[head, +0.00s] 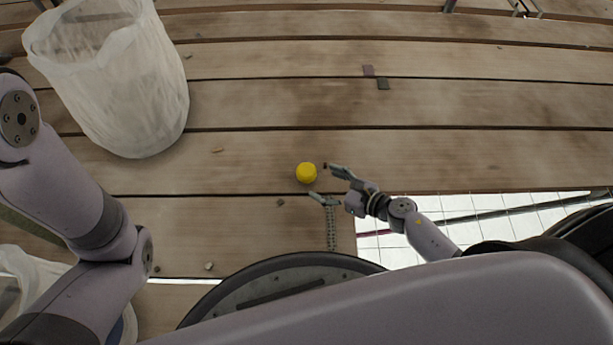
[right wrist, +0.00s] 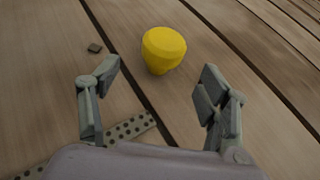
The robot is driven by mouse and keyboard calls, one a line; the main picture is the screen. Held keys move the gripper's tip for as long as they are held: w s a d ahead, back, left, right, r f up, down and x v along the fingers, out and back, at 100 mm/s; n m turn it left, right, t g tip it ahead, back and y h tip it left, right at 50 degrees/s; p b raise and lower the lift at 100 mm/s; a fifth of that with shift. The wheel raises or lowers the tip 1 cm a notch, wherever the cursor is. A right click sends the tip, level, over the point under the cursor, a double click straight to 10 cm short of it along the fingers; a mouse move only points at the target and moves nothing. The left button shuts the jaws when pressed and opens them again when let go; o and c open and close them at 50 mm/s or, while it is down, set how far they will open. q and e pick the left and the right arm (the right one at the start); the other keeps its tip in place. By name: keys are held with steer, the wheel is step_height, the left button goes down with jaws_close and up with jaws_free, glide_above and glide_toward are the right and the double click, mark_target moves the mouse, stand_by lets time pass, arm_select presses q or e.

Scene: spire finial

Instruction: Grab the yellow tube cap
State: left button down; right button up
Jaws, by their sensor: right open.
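The yellow tube cap (head: 306,172) sits on the wooden planks near the middle of the head view. In the right wrist view the cap (right wrist: 163,50) is just ahead of the fingertips, between their lines and apart from both. My right gripper (head: 328,184) is open and empty, just right of the cap in the head view; its fingers (right wrist: 160,82) are spread wide in the right wrist view. My left arm comes in at the left of the head view, but its gripper is not visible.
A perforated metal strip (head: 331,228) lies on the planks (head: 240,228) below my right gripper. A white bag-lined bin (head: 130,100) stands at the upper left. An opening with a white grid (head: 480,212) lies right of the deck edge. Small dark chips (head: 383,84) lie farther back.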

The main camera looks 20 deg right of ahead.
mark_target(307, 174)
steer(key=x, duration=0.2)
steer(key=shift+w+a+f+b, duration=0.15)
steer(key=shift+w+a+b, duration=0.1)
steer(key=shift+w+b, duration=0.05)
steer(key=b+x, duration=0.2)
steer(key=x, duration=0.2)
steer(key=shift+w, duration=0.25)
steer(key=shift+w+a+f, duration=0.15)
steer(key=shift+w+a, duration=0.05)
steer(key=shift+w, duration=0.15)
steer(key=shift+c, duration=0.6)
steer(key=c, duration=0.9)
